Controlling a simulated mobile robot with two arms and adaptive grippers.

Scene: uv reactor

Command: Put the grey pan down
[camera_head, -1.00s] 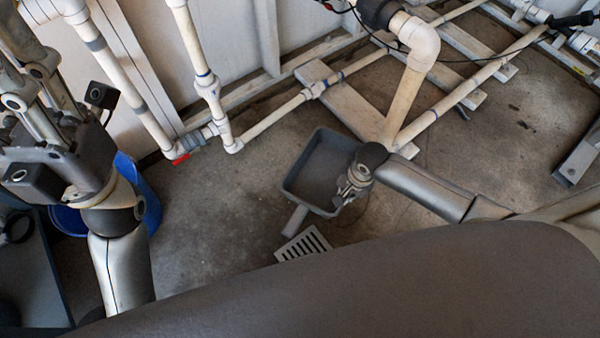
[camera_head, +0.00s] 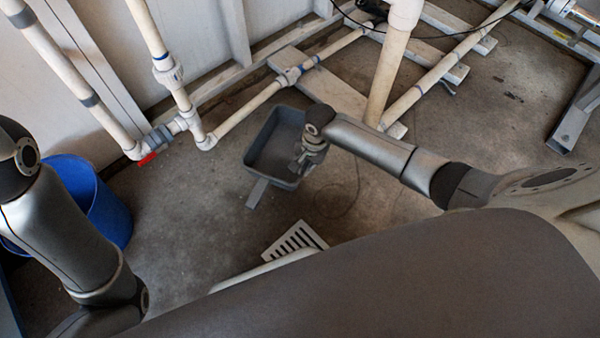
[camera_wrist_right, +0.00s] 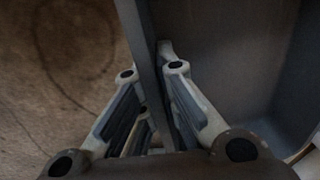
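The grey pan (camera_head: 258,148) is a rectangular tray with raised walls and a short handle pointing to the lower left. It is in the middle of the head view, near the white pipes. I cannot tell whether its base touches the floor. My right gripper (camera_head: 301,163) is at the pan's right wall. In the right wrist view, the fingers of my right gripper (camera_wrist_right: 150,85) stand on both sides of the pan's wall (camera_wrist_right: 147,55) and close against it. My left arm shows at the left of the head view, but its gripper is out of frame.
A blue bucket (camera_head: 95,205) stands at the left, beside my left arm. A white floor drain grate (camera_head: 297,240) lies below the pan in the picture. White pipes (camera_head: 250,112) and a plank (camera_head: 345,98) run behind the pan. Bare concrete (camera_head: 190,230) lies left of it.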

